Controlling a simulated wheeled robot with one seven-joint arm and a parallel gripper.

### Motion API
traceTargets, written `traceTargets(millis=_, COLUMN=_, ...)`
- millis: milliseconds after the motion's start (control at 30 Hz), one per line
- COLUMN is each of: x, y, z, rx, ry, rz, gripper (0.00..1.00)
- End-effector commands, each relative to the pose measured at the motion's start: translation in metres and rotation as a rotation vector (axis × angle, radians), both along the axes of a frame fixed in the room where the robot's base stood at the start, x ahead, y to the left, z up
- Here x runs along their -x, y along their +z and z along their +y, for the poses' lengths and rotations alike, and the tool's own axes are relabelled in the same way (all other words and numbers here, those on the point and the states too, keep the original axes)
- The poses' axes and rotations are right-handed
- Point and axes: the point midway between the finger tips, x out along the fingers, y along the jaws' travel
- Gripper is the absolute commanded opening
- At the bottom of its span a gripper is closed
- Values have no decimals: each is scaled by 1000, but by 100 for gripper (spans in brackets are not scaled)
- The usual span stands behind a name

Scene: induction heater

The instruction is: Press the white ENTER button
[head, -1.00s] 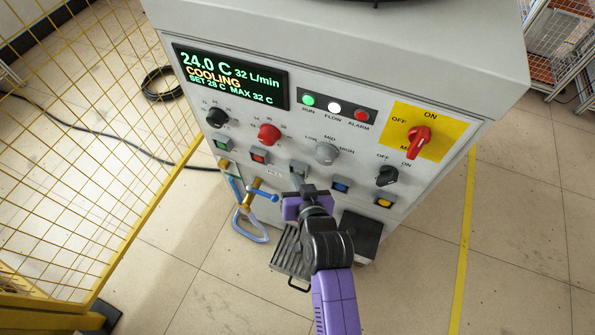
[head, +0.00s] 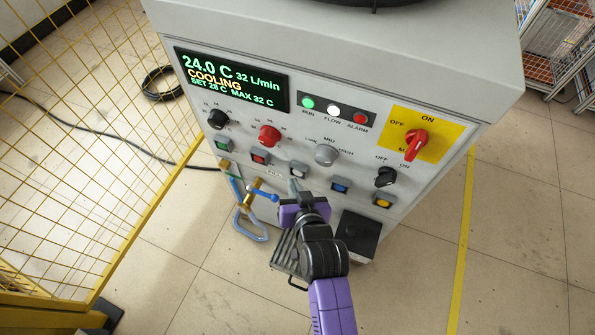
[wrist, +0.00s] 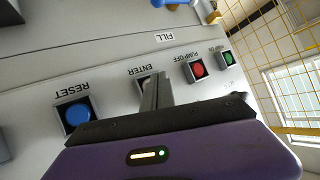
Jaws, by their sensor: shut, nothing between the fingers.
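The white ENTER button (head: 299,170) sits in a dark square housing in the row of push buttons on the grey control panel. In the head view its face shows just above my gripper (head: 294,187). In the wrist view the ENTER button (wrist: 145,83) is mostly hidden behind my gripper's fingers (wrist: 160,88), below its upside-down label. My gripper is shut and empty, its fingertips close to the button. I cannot tell whether they touch it.
The blue RESET button (wrist: 77,114) and red PUMP OFF button (wrist: 198,70) flank ENTER. A blue-handled valve (head: 262,193) is just left of my gripper. A black box (head: 357,235) is at lower right. A yellow mesh fence (head: 90,130) stands at left.

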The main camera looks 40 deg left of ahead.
Motion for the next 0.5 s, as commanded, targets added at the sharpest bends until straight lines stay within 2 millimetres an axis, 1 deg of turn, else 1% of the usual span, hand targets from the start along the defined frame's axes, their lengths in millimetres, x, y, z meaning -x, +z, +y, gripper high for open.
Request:
traceTargets(millis=167, x=8, y=2, z=-2, rx=2, ry=0, rz=1, gripper=0)
traceTargets(millis=500, x=39, y=1, z=-10, rx=2, ry=1, rz=2, gripper=0)
